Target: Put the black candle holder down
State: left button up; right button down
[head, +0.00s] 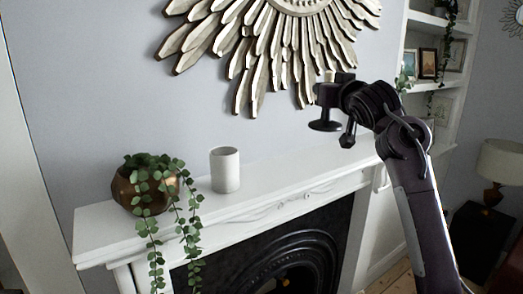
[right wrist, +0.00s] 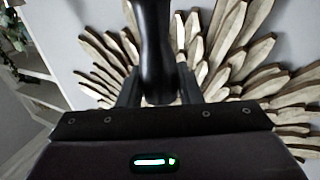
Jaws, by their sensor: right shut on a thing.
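The black candle holder (head: 325,124) is in my right gripper (head: 343,98), upright, with its round foot pointing down. In the head view the foot appears against the wall, above the right part of the white mantelpiece (head: 270,190); the exact gap is hard to judge. In the right wrist view my right gripper (right wrist: 160,94) has its fingers on both sides of the holder's dark, glossy body (right wrist: 154,45). The holder's far end is cut off there. My left gripper is not in view.
A white cylindrical cup (head: 225,170) and a trailing plant in a bronze pot (head: 150,192) stand on the mantel's left part. The mantel right of the cup is clear. A sunburst mirror frame (head: 255,50) hangs behind, close to my right gripper. Shelves (head: 440,80) stand at right.

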jog(key=s+d+f+h, duration=0.1)
jog(key=s+f, duration=0.8)
jog(key=f, duration=0.4)
jog(key=s+d+f+m+h, duration=0.1)
jog(key=s+f, duration=0.8)
jog(key=f, duration=0.4)
jog(key=s+d+f+m+h, duration=0.1)
jog(key=s+f, duration=0.9)
jog(key=f, duration=0.3)
jog(key=shift+d+f, duration=0.25)
jog(key=shift+s, duration=0.1)
